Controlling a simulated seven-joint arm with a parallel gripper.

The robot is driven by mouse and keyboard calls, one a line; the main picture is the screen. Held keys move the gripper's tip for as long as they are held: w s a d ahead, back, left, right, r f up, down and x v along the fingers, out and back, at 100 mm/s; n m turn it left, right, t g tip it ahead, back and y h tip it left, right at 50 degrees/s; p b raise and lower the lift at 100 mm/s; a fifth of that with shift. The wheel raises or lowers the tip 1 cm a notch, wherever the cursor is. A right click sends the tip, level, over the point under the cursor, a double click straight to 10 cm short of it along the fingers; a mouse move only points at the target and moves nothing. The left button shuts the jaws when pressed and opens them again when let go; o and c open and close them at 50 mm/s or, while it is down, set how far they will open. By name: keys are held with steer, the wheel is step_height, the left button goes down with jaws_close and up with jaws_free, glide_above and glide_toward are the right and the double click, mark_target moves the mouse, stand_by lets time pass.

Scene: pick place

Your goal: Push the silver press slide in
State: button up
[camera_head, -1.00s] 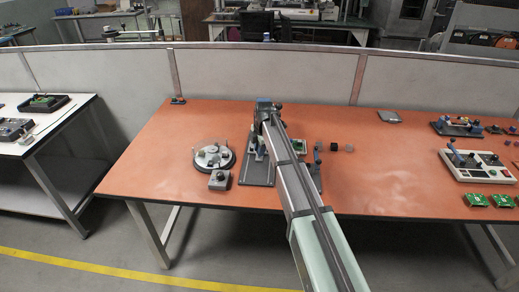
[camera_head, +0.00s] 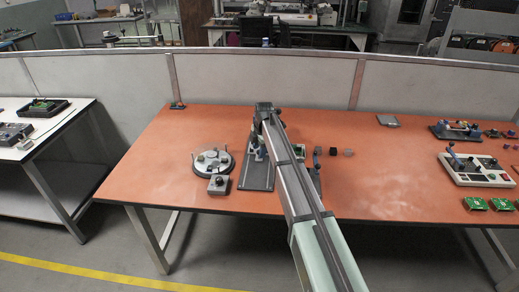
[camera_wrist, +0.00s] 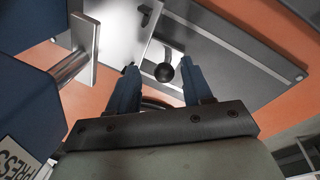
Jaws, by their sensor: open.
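In the wrist view, a silver slide (camera_wrist: 84,45) with a shaft and a flat end plate sticks out of a blue block (camera_wrist: 22,105) at the left. The block carries a label reading PRESS (camera_wrist: 15,158). My gripper (camera_wrist: 159,65) is open, with its two blue fingers apart and nothing held between them. The slide lies to the left of the fingers, apart from them in the picture. A black round knob (camera_wrist: 163,72) shows beyond the gap between the fingertips. In the head view, my arm hides much of the fixture, and the slide cannot be made out.
The grey fixture base (camera_head: 258,178) stands on the orange table (camera_head: 380,185). A round dial fixture (camera_head: 199,168) and a small grey box (camera_head: 218,185) are to its left. Small dark and grey cubes (camera_head: 348,152) lie right. A white control panel (camera_head: 475,177) is farther right.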

steer(key=shift+s, duration=0.15)
steer(key=shift+s, duration=0.3)
steer(key=s, duration=0.3)
steer(key=shift+r, duration=0.3)
step_height(320, 180, up, 13)
steer(key=s+d, duration=0.2)
steer(key=s+n, duration=0.4)
steer(key=s, duration=0.8)
steer(key=shift+d+g+y, duration=0.2)
steer(key=shift+g+y, duration=0.1)
steer(key=shift+w, duration=0.1)
